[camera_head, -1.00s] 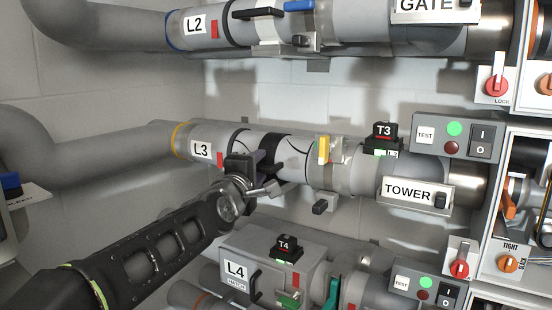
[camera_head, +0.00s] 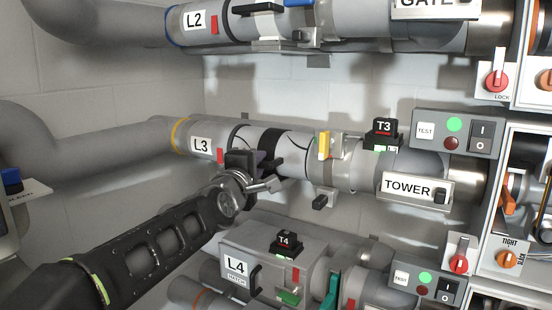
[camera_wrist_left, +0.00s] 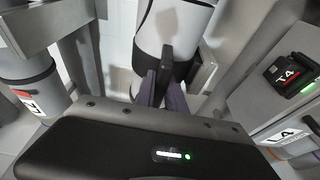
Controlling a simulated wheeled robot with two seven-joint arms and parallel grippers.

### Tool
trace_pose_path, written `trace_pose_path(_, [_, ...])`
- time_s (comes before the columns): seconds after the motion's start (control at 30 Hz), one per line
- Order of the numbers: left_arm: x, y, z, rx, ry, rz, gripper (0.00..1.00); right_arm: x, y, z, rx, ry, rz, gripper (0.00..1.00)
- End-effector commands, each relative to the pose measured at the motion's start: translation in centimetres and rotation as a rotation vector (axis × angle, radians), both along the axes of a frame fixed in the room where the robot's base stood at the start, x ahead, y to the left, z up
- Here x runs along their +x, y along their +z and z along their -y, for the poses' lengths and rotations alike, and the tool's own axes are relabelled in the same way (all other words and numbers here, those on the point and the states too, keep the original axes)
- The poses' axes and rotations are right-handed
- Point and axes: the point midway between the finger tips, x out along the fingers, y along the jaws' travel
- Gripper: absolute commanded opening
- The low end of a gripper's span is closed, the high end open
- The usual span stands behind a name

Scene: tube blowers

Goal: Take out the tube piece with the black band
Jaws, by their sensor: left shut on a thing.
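The tube piece with the black band (camera_head: 275,140) is a pale grey cylinder in the middle line, between the L3 label (camera_head: 201,145) and the yellow lever (camera_head: 324,143). It looks in line with the pipes on both sides. My left gripper (camera_head: 268,168) is at the front of the band, shut on a dark handle there. In the left wrist view the handle (camera_wrist_left: 166,62) stands between the fingers, in front of the pale tube piece (camera_wrist_left: 176,22). The gripper covers the lower front of the band. My right gripper is not in view.
The L2 line (camera_head: 240,25) runs above. The L4 housing (camera_head: 262,262) with the T4 block (camera_head: 287,242) is close below. The TOWER plate (camera_head: 412,187), T3 block (camera_head: 382,132) and switch box (camera_head: 455,133) are to the right. A bare wall is behind.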

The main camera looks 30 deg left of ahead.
Motion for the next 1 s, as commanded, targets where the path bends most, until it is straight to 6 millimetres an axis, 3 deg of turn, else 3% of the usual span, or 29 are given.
trace_pose_path(0.1, [0.0, -0.02, 0.0, 0.0, 0.0, 0.0, 0.0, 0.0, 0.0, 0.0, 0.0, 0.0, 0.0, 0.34])
trace_pose_path(1.0, [0.01, -0.05, 0.0, 0.0, 0.0, -0.001, 0.0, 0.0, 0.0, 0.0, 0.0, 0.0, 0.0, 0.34])
